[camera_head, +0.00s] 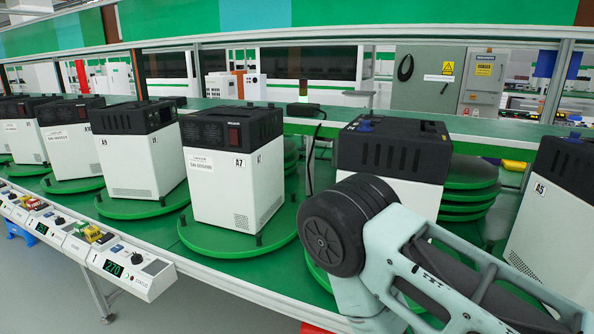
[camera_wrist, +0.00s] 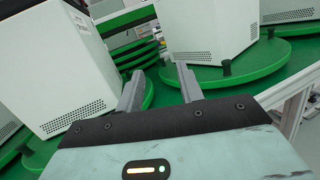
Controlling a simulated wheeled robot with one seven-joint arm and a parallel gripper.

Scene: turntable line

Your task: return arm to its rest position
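My arm enters the head view from the lower right, its black round joint in front of a white unit with a black top (camera_head: 392,150). My gripper is hidden in the head view. In the wrist view my gripper (camera_wrist: 158,86) has its two grey fingers spread apart with nothing between them. The fingers point toward the gap between a white unit on the left (camera_wrist: 50,65) and another white unit (camera_wrist: 210,32) on a green turntable (camera_wrist: 248,62).
A unit marked A7 (camera_head: 235,170) stands on a green turntable (camera_head: 215,243), with more units along the line to its left. A unit marked A5 (camera_head: 560,205) is at the right. Control boxes (camera_head: 120,265) line the front edge. Stacked green discs (camera_head: 470,190) stand behind my arm.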

